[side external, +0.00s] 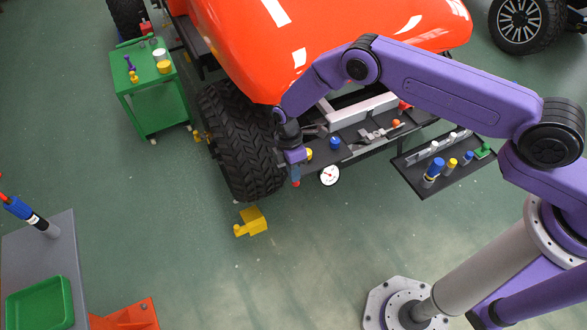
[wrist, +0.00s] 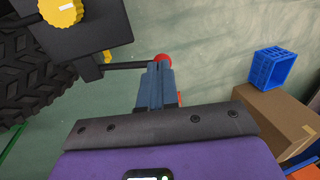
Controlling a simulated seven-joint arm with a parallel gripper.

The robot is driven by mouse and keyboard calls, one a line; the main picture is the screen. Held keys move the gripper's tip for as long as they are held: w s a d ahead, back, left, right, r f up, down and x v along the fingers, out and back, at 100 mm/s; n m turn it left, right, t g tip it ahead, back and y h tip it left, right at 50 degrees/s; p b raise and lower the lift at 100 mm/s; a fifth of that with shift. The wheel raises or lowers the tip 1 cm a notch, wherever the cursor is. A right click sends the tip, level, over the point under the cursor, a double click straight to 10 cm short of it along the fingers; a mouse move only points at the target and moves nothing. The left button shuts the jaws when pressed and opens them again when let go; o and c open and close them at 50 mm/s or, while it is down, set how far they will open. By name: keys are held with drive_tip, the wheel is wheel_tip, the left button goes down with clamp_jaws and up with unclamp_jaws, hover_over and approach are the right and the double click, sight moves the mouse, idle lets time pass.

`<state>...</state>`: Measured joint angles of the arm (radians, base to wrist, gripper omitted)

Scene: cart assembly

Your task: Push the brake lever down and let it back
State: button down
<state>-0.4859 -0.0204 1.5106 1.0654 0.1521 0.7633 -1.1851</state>
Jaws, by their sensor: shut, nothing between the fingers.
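The brake lever appears to be the thin black rod (wrist: 125,66) with a red ball knob (wrist: 163,60) at its end, which sticks out from a dark panel beside the big tire. The red knob also shows low at the panel's left end in the side view (side external: 296,184). My gripper (wrist: 157,68) is shut and empty, its two blue-grey fingers side by side. Its fingertips are at the knob end of the rod and partly cover it. In the side view my gripper (side external: 295,173) is just above the red knob. I cannot tell whether the fingers touch the lever.
The big tire (side external: 240,140) stands left of my gripper, and a round white gauge (side external: 329,175) is to the right. A black tray (side external: 408,170) is farther right. A yellow block (side external: 252,220) lies on the floor.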

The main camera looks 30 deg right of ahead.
drive_tip(key=shift+x, duration=2.8)
drive_tip(key=shift+w, duration=0.1)
drive_tip(key=v, duration=1.1)
drive_tip(key=shift+r, duration=0.3)
drive_tip(key=shift+r, duration=0.1)
wheel_tip(320, 180, up, 11)
drive_tip(key=m, duration=0.1)
hover_over(295, 185)
drive_tip(key=s+d+r+m+t, duration=0.2)
drive_tip(key=s+d+r, duration=0.4)
drive_tip(key=s+r, duration=0.45)
drive_tip(key=s+d+r+m, duration=0.1)
drive_tip(key=s+d+r, duration=0.3)
drive_tip(key=s+d, duration=0.5)
drive_tip(key=s+d+r+m, duration=0.1)
drive_tip(key=s+d+r, duration=0.4)
drive_tip(key=s+d, duration=0.3)
drive_tip(key=shift+s+d+t, duration=0.4)
drive_tip(key=shift+s, duration=0.5)
